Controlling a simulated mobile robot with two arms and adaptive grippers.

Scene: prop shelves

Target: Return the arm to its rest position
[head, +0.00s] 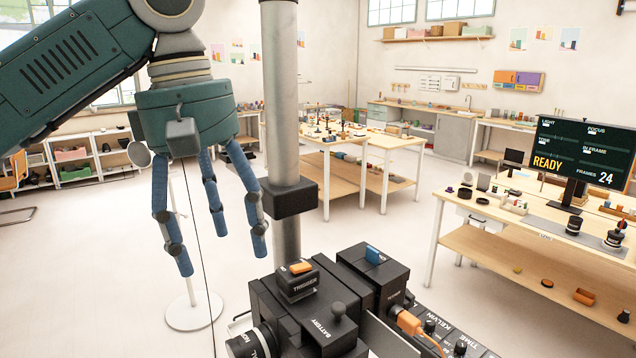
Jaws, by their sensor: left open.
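My left arm comes in from the upper left, and its green hand hangs downward. My left gripper (213,235) is open, with its blue-grey fingers spread and nothing between them. That device carries orange and blue switches and labels such as TRIGGER and BATTERY. My right gripper does not show.
A wooden workbench (480,203) with a READY monitor (582,157) and small parts stands at the right. Tables with small items (340,140) stand mid-room. Low white shelves (88,158) line the left wall. A round white stand base (194,311) is on the floor, which is otherwise largely clear.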

